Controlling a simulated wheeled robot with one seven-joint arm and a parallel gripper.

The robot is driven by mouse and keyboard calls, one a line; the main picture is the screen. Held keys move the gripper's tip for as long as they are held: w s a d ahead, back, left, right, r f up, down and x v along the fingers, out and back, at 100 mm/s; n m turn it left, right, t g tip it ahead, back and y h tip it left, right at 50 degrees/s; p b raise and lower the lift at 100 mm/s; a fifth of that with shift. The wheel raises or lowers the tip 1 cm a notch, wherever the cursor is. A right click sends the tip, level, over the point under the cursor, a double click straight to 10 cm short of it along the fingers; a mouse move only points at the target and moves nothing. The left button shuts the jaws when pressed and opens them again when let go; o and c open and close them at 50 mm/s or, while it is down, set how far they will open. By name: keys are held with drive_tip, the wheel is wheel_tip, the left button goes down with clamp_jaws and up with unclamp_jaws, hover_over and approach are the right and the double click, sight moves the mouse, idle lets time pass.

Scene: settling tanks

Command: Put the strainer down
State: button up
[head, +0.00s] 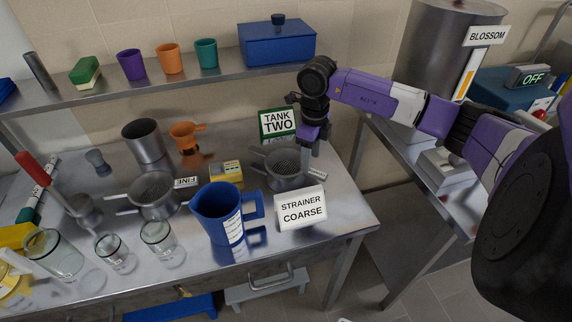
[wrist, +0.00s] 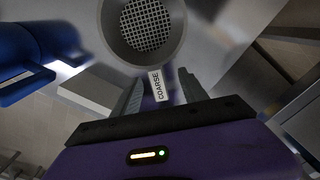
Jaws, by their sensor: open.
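The coarse strainer (head: 286,168) is a grey metal cup with a mesh bottom. It appears to rest on the steel table, behind the "STRAINER COARSE" sign (head: 301,207). The wrist view shows its mesh bowl (wrist: 148,24) and a "COARSE" tag at its handle. My gripper (head: 307,160) is low at the strainer's right side. In the wrist view my gripper's fingers (wrist: 159,82) are apart, one on each side of the tagged handle. Contact between fingers and handle cannot be made out.
A blue jug (head: 220,212) stands left of the sign. The fine strainer (head: 154,196), a yellow box (head: 226,172) and glass beakers (head: 158,237) stand farther left. The "TANK TWO" sign (head: 278,124) is behind. The table's right edge is close to my gripper.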

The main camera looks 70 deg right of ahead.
drive_tip(key=shift+w+a+f+p, duration=0.1)
drive_tip(key=shift+f+p, duration=0.15)
drive_tip(key=shift+f, duration=0.7)
drive_tip(key=shift+s+a+f+p, duration=0.15)
drive_tip(key=shift+f+p, duration=0.1)
drive_tip(key=shift+f, duration=0.7)
drive_tip(key=shift+w+a+f+p, duration=0.15)
drive_tip(key=shift+f+p, duration=0.1)
drive_tip(key=shift+f, duration=0.7)
drive_tip(key=shift+c, duration=0.2)
clamp_jaws()
